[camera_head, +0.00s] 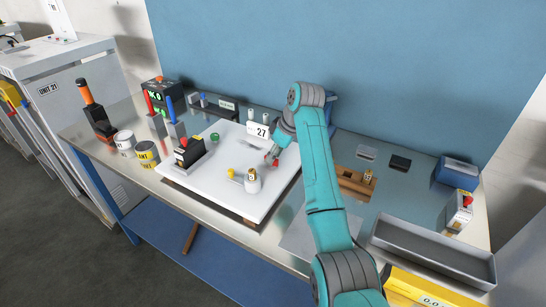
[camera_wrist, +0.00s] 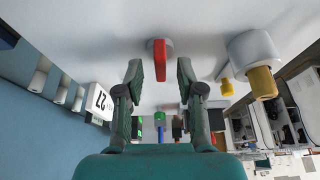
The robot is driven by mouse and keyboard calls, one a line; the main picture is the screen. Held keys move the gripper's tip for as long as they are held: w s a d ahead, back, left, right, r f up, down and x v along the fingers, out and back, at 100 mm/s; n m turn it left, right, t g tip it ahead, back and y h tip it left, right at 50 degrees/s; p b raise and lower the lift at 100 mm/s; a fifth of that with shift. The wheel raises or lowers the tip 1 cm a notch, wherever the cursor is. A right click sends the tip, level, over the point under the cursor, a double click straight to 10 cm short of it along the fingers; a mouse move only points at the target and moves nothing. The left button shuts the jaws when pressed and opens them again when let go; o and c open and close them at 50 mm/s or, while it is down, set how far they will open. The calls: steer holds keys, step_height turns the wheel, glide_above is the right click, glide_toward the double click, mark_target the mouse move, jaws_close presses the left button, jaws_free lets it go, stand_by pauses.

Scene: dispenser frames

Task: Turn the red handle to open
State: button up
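The red handle (camera_wrist: 160,58) sticks out of the white board in the wrist view, with a round grey base behind it. In the head view it shows as a small red spot (camera_head: 275,162) on the white board (camera_head: 215,187), partly hidden by my gripper (camera_head: 277,153). In the wrist view my gripper (camera_wrist: 161,72) is open, with one finger on each side of the handle's line. The handle lies between the fingertips, with a visible gap on both sides. Contact is not seen.
A white cylinder with a yellow part (camera_head: 252,184) and a small yellow piece (camera_head: 231,172) stand close by on the board. A sign marked 27 (camera_head: 262,131) is behind. A black device (camera_head: 189,152) is left; a grey tray (camera_head: 430,249) is right.

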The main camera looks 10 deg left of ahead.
steer(key=shift+w+a+f, duration=0.1)
steer(key=shift+a+f, duration=0.15)
steer(key=shift+f, duration=0.45)
jaws_close()
